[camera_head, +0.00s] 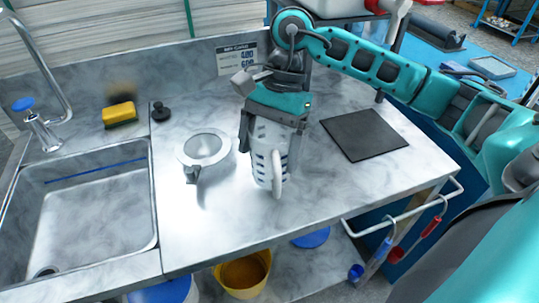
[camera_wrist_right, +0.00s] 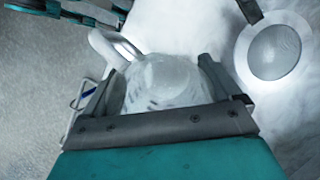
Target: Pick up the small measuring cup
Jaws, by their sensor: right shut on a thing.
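A white measuring cup (camera_head: 262,165) with blue marks and a looped handle is in my right gripper (camera_head: 272,128), over the right-hand part of the worktop. The gripper points down and its fingers are on either side of the cup. In the right wrist view the cup (camera_wrist_right: 165,85) shows pale and see-through between the fingers, its handle at the upper left. I cannot tell whether its base touches the worktop. My left gripper is out of view.
A round whitish vessel with a wide rim (camera_head: 204,148) stands left of the cup. A dark square mat (camera_head: 364,135) lies to the right. A sink (camera_head: 85,205), a yellow sponge (camera_head: 120,114) and a small black knob-like thing (camera_head: 160,112) are at left. The front worktop is clear.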

